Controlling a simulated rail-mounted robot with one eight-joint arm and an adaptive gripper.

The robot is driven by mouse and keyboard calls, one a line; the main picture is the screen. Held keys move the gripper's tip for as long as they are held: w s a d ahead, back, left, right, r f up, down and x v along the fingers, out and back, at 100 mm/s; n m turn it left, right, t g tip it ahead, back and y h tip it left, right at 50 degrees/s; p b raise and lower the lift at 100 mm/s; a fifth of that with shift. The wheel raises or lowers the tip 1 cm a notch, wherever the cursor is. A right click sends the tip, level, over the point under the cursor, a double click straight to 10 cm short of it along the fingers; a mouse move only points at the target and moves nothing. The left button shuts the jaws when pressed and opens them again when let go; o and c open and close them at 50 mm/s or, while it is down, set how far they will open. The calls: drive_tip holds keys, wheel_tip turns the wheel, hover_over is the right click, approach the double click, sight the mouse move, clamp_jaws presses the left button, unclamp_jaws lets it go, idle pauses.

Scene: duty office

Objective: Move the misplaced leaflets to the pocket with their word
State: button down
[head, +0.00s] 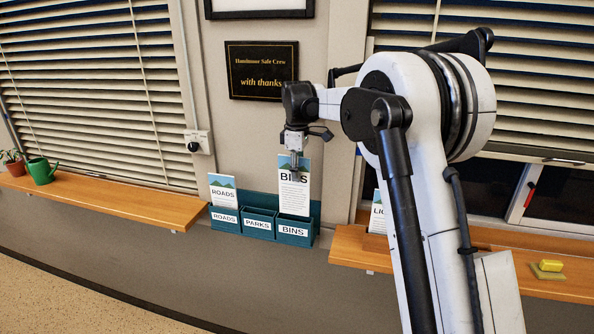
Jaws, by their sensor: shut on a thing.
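My gripper (296,166) is shut on the top of a white BINS leaflet (293,195) with a blue and green header. The leaflet is upright, at the pocket labelled BINS (293,231); its lower edge is hidden behind the pocket front. A ROADS leaflet (223,192) stands in the pocket labelled ROADS (225,217) at the left of the teal rack. No leaflet shows in the middle pocket, labelled PARKS (258,223). Another leaflet (377,214), its word partly hidden by my arm and starting "LI", stands upright at the right shelf.
Wooden sills lie to the left (120,195) and right (480,262) of the rack. A green watering can (41,171) and plants (12,162) stand far left. A yellow sponge (551,265) lies far right. A black plaque (262,70) hangs above the rack.

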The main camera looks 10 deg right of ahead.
drive_tip(key=shift+f+b, duration=2.05)
drive_tip(key=shift+f, duration=2.15)
drive_tip(key=c, duration=1.8)
unclamp_jaws()
drive_tip(key=shift+r, duration=0.15)
